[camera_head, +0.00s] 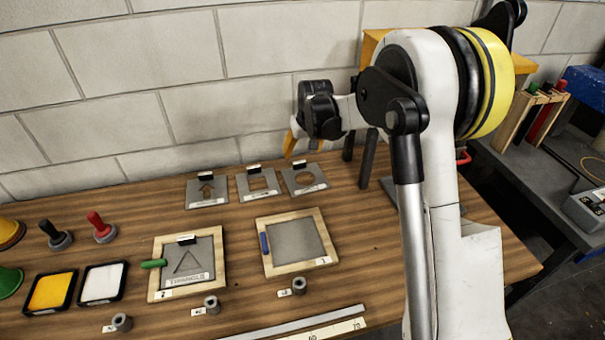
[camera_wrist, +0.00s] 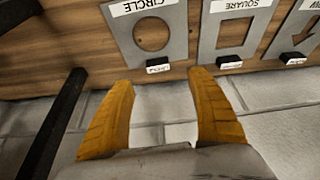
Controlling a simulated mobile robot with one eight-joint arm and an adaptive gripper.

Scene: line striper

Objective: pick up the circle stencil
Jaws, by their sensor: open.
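The circle stencil (camera_head: 304,181) is a grey plate with a round hole and a black grip tab at its back edge. It lies on the wooden table, rightmost of the back row by the wall. In the wrist view the circle stencil (camera_wrist: 174,42) lies just beyond the fingertips, labelled CIRCLE, with its black tab (camera_wrist: 158,65) nearest my gripper. My gripper (camera_wrist: 163,82) has two orange fingers spread apart with nothing between them. In the head view my gripper (camera_head: 290,140) hangs by the wall, above and behind the stencil, apart from it.
The square stencil (camera_head: 258,184) and arrow stencil (camera_head: 207,191) lie in the same row. A triangle stencil (camera_head: 188,262) sits in a wooden frame. An empty-looking frame (camera_head: 296,244) is to its right. Dark posts (camera_head: 367,158) stand right of the circle stencil. The block wall (camera_head: 150,90) is close behind.

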